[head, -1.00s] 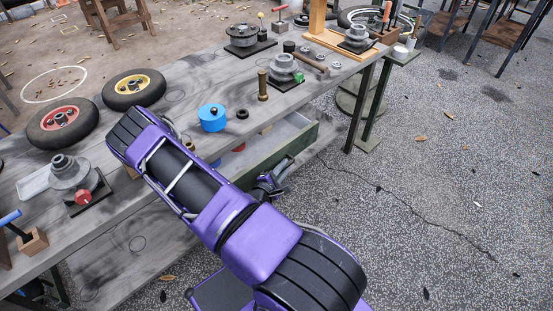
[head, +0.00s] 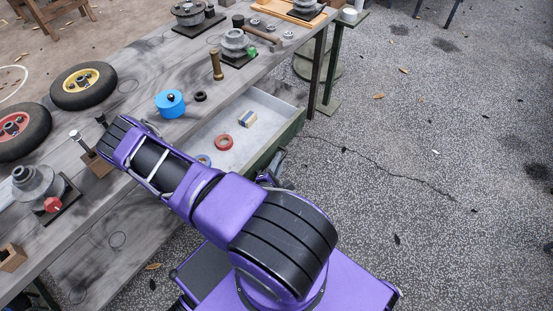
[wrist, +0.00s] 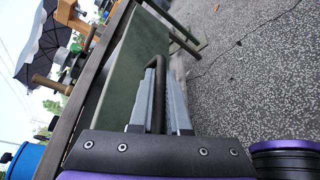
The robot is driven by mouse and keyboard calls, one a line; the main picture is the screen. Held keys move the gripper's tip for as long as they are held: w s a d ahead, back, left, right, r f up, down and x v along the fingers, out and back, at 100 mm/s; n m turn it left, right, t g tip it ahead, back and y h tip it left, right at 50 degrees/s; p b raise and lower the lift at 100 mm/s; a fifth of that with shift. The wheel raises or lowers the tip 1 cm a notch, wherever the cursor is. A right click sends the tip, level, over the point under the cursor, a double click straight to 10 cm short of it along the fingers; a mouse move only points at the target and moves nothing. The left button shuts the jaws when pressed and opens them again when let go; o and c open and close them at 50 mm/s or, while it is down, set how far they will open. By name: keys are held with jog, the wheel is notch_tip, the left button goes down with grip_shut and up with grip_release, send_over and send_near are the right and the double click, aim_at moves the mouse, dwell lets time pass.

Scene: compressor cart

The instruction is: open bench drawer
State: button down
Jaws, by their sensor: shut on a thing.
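The bench drawer (head: 289,133) has a green front and a pale inside, and it stands out from under the bench top in the head view. Its green front (wrist: 138,62) fills the middle of the wrist view. My gripper (wrist: 160,88) is shut on the dark bar handle (wrist: 157,66) of the drawer, with one grey finger on each side of it. In the head view my gripper (head: 276,165) is at the drawer front, partly hidden behind my arm. My arm also hides the near end of the drawer.
The grey bench top (head: 140,100) carries wheels, a blue cylinder (head: 170,103) and metal parts.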

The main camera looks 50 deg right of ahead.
jog(key=c, duration=0.9)
grip_release()
jog(key=v, duration=1.7)
jog(key=shift+s+a+r+p, duration=0.1)
jog(key=shift+a+p, duration=0.1)
jog(key=shift+p, duration=0.2)
